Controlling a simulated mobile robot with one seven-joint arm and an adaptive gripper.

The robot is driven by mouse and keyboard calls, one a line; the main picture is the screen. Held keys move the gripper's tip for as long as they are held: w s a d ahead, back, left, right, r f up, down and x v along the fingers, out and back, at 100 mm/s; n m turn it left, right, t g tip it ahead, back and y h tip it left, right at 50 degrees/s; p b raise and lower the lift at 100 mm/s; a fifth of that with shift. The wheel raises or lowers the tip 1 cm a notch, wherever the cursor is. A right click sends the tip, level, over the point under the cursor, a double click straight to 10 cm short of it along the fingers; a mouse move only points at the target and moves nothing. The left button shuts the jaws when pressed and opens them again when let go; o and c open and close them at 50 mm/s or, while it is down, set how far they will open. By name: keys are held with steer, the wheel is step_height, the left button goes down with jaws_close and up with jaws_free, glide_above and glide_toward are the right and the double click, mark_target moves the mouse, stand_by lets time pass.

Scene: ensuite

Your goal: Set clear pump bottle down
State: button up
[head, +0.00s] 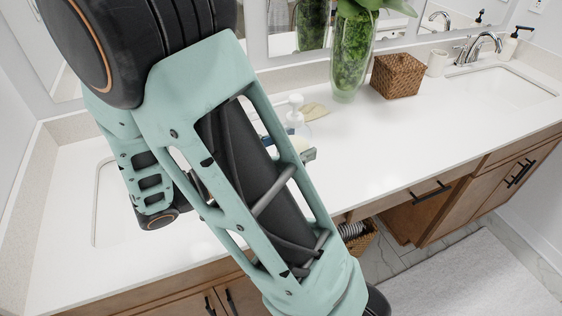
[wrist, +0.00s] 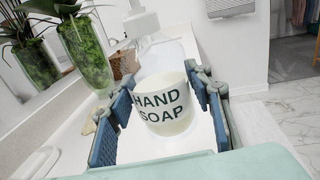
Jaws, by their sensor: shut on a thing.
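The clear pump bottle (wrist: 163,104) has a white pump head and dark "HAND SOAP" lettering. In the wrist view it stands between the two blue-padded fingers of my gripper (wrist: 162,112), which is shut on it. In the head view the bottle (head: 295,118) shows beyond my arm, close to upright, with its lower part partly hidden by the arm and a fingertip. It is over the white countertop (head: 400,135). I cannot tell whether its base touches the counter.
A beige soap dish or sponge (head: 314,112) lies just behind the bottle. A glass vase with green filling (head: 352,60) and a woven box (head: 397,75) stand along the mirror side. A sink (head: 500,85) is at the far right. The counter's middle front is clear.

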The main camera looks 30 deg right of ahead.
steer(key=w+d+f, duration=0.1)
steer(key=w+f, duration=0.2)
steer(key=w, duration=0.1)
steer(key=w+d+f, duration=0.2)
steer(key=w+f, duration=0.1)
steer(key=w, duration=0.1)
steer(key=w+d+f, duration=0.1)
steer(key=w+f, duration=0.2)
steer(key=w, duration=0.1)
steer(key=shift+w+d+f+b, duration=0.2)
steer(key=shift+w+d+b, duration=0.1)
steer(key=shift+b, duration=0.1)
steer(key=shift+w+f, duration=0.15)
steer(key=shift+f, duration=1.5)
steer(key=shift+f, duration=0.1)
steer(key=shift+f+b, duration=0.15)
steer(key=shift+b, duration=0.15)
steer(key=o, duration=1.5)
